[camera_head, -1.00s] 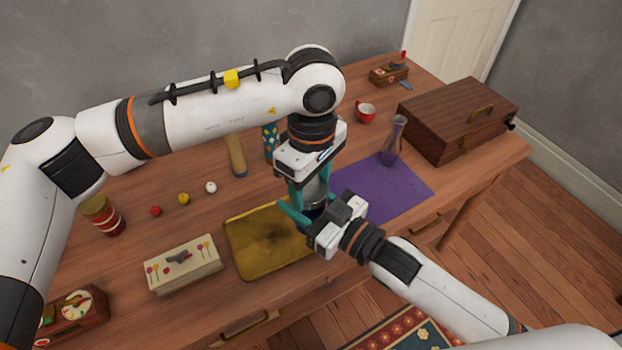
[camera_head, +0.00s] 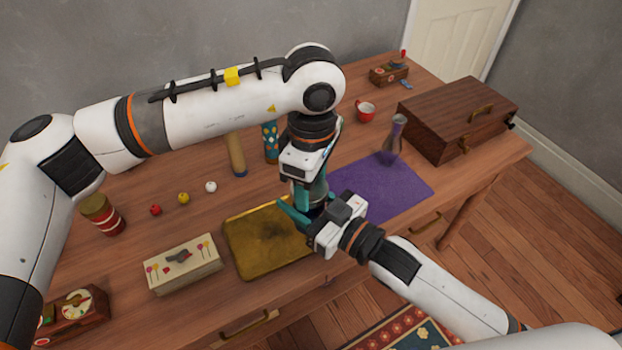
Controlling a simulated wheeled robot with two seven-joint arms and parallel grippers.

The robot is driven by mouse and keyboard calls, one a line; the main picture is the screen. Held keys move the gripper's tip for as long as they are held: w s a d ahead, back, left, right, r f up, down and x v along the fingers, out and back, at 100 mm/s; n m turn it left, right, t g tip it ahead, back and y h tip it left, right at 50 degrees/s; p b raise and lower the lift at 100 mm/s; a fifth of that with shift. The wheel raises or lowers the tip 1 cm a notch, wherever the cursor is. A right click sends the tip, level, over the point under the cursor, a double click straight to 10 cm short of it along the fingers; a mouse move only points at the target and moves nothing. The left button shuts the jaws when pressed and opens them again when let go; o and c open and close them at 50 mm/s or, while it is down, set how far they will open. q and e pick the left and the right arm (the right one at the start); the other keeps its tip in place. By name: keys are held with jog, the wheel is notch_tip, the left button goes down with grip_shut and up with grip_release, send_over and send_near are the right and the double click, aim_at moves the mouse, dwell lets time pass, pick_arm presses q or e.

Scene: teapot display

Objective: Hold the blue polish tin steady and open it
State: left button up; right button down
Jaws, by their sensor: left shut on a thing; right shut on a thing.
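The polish tin (camera_head: 318,191) stands at the right edge of the gold tray, mostly hidden by my grippers. Only a greyish upper part and a dark strip below it show. My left gripper (camera_head: 308,196) reaches down from above and is shut on the tin's upper part. My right gripper (camera_head: 304,216) comes in from the right, lower down, and is shut on the tin's lower part. I cannot see whether the lid has parted from the body.
A gold tray (camera_head: 245,258) lies left of the grippers, and a purple cloth (camera_head: 405,192) lies right with a glass vase (camera_head: 393,142) on it. A patterned box (camera_head: 183,265), a striped jar (camera_head: 102,214), a red cup (camera_head: 366,110) and a wooden case (camera_head: 458,118) stand around.

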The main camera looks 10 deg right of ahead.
pick_arm(q)
jog(key=shift+r, duration=0.1)
pick_arm(e)
jog(key=shift+s, duration=0.1)
pick_arm(q)
jog(key=shift+r, duration=1.05)
jog(key=shift+r, duration=0.1)
